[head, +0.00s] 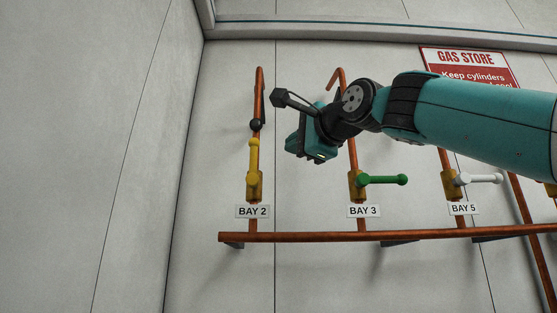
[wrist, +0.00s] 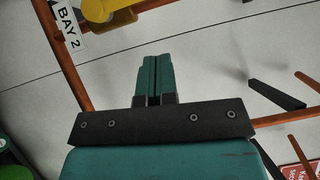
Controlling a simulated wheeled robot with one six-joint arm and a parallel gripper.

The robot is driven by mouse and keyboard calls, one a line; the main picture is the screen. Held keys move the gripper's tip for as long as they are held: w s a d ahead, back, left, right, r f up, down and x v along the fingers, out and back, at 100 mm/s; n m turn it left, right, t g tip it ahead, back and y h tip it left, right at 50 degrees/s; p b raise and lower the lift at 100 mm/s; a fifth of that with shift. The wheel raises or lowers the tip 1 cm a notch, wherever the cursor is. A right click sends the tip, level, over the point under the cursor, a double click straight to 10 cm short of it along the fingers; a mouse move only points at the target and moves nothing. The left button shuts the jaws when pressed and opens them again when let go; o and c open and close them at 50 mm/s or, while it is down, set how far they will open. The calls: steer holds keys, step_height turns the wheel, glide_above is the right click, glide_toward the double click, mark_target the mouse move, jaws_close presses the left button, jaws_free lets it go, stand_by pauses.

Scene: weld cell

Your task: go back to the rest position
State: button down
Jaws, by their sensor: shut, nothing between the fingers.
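My gripper (head: 298,147) is raised in front of the wall, between the Bay 2 and Bay 3 pipes in the head view. In the wrist view its two teal fingers (wrist: 154,68) are together with nothing between them. It is apart from the Bay 2 valve, whose yellow handle (head: 254,156) points straight up. The Bay 3 valve's green handle (head: 384,180) and the Bay 5 valve's white handle (head: 481,178) point right, level. In the head view the fingertips are hard to make out.
A horizontal copper pipe (head: 330,237) runs low along the wall under the bay labels. Upright pipes rise from it. A red and white gas store sign (head: 470,62) is partly behind my arm. The wall to the left is bare.

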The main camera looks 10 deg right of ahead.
steer(key=b+v, duration=0.2)
steer(key=v, duration=0.5)
steer(key=a+f+n+g+b, duration=0.2)
steer(key=f+n+g, duration=0.15)
steer(key=f, duration=0.95)
steer(key=a+f+n+g+h+b, duration=0.1)
steer(key=f+n+g+b, duration=0.3)
steer(key=f, duration=0.9)
steer(key=a+f+n+g, duration=0.2)
steer(key=f+n, duration=0.3)
steer(key=f, duration=0.8)
steer(key=s+f+n+g+b, duration=0.1)
steer(key=s+f+n+g, duration=0.1)
steer(key=s+f, duration=0.4)
steer(key=s+d+f+n+g+b, duration=0.1)
steer(key=s+f+n+g, duration=0.2)
steer(key=f, duration=0.9)
steer(key=s+f+n+g+h+b, duration=0.1)
steer(key=s+f+n+g+b, duration=0.1)
steer(key=s+f, duration=0.7)
steer(key=s+n+g, duration=0.1)
steer(key=n, duration=0.1)
steer(key=shift+d+f+n, duration=0.35)
steer(key=shift+d, duration=0.1)
